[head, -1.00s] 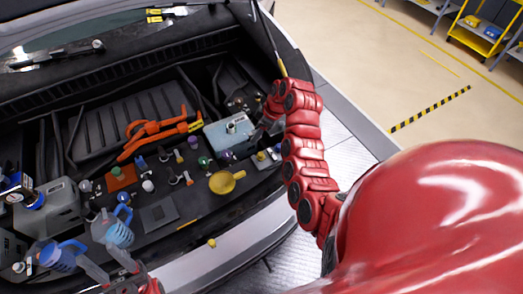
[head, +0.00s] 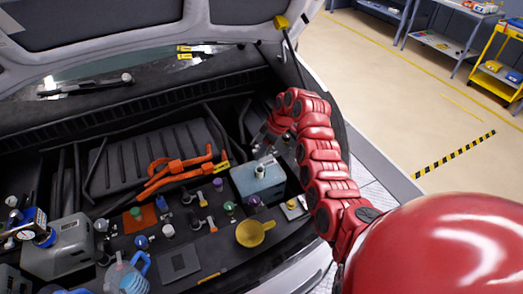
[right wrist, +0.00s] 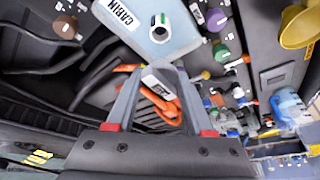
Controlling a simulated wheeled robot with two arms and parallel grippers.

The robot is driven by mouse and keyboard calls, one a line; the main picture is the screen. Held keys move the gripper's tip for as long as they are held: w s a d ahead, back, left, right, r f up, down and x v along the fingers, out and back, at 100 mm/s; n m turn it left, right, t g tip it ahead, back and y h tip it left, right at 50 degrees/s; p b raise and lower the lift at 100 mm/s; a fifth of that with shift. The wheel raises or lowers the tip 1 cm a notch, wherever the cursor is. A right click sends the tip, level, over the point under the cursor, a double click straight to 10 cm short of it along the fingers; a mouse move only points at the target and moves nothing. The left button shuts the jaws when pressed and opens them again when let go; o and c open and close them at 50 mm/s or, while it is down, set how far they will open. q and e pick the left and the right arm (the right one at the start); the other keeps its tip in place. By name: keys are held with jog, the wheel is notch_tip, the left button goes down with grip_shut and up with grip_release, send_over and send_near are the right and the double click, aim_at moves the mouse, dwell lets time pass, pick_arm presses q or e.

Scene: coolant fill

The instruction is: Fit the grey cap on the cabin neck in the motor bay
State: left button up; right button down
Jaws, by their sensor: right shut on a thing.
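The cabin tank (head: 257,182) is a pale blue-grey box in the right part of the motor bay. In the right wrist view the tank (right wrist: 145,45) carries a CABIN label. Its neck (right wrist: 160,27) is a pale ring with a dark middle; it also shows in the head view (head: 260,171). My right gripper (head: 266,143) is above the far side of the tank. In the right wrist view its fingers (right wrist: 161,78) close on a small pale grey piece, the grey cap (right wrist: 158,86). The cap appears apart from the neck. My left gripper is out of view.
A yellow funnel (head: 254,232) stands just in front of the tank. Several coloured caps, an orange cable (head: 176,167) and a grey reservoir (head: 62,247) are in the bay. A blue-handled jug (head: 126,276) is at the front left. The raised hood's prop is behind my right arm.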

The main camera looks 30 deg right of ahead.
jog(key=b, duration=0.2)
jog(key=shift+f+n+g+y+b, duration=0.3)
jog(key=shift+f, duration=0.05)
jog(key=shift+f+b, duration=2.15)
jog(key=shift+f, duration=0.5)
jog(key=shift+b, duration=0.45)
jog(key=shift+b, duration=0.45)
jog(key=shift+b, duration=0.3)
jog(key=shift+s+f+b, duration=0.2)
jog(key=shift+f+b, duration=0.75)
jog(key=shift+b, duration=0.25)
